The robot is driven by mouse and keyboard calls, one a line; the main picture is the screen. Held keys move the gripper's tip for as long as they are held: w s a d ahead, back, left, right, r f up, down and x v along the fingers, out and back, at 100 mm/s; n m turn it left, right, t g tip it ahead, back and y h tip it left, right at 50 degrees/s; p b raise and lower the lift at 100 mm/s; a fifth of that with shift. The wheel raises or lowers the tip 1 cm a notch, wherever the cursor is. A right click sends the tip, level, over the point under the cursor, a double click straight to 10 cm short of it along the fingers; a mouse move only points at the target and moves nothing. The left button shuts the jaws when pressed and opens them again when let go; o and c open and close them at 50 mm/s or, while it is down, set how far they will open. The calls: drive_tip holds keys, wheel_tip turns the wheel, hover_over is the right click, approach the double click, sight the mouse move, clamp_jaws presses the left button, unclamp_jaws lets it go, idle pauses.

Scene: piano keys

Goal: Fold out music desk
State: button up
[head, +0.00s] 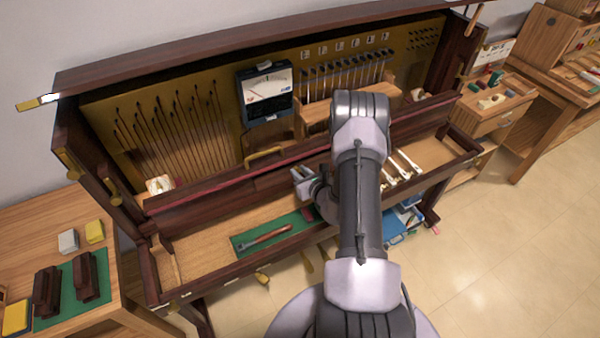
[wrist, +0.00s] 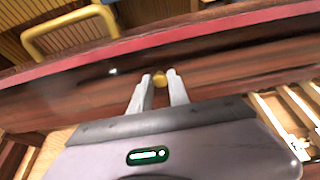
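The long dark wooden rail with a red strip (head: 235,190) runs across the opened upright piano; I take it to be the music desk, standing nearly upright. It also fills the middle of the wrist view (wrist: 225,80). A small brass knob (wrist: 160,79) shows on its dark face. My gripper (wrist: 158,76) is at this face, one fingertip on each side of the knob, with a gap between them. I cannot tell whether the fingers touch the knob. In the head view my gripper (head: 303,177) is partly hidden by my arm.
A gauge box (head: 266,93) and a yellow handle (head: 263,156) are behind the rail. A tool lies on a green mat (head: 293,222) on the lower shelf; white-tipped parts (head: 401,167) lie right of my arm. Side tables (head: 35,222) flank the piano. The right floor is clear.

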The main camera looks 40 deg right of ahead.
clamp_jaws()
drive_tip(key=shift+f, duration=0.15)
drive_tip(key=s+f+t+b, duration=0.1)
drive_tip(key=t+b, duration=0.1)
drive_tip(key=b, duration=0.5)
drive_tip(key=f+t+h+b, duration=0.1)
drive_tip(key=t+b, duration=0.1)
drive_tip(key=b, duration=0.5)
drive_tip(key=s+f+t+h+b, duration=0.1)
drive_tip(key=f+t+b, duration=0.1)
drive_tip(key=b, duration=0.5)
drive_tip(key=shift+s+a+t+b, duration=0.3)
drive_tip(key=shift+s+a+t, duration=0.05)
drive_tip(key=shift+t, duration=0.25)
drive_tip(key=shift+t+b, duration=0.3)
drive_tip(key=shift+b, duration=0.1)
drive_tip(key=shift+r, duration=0.15)
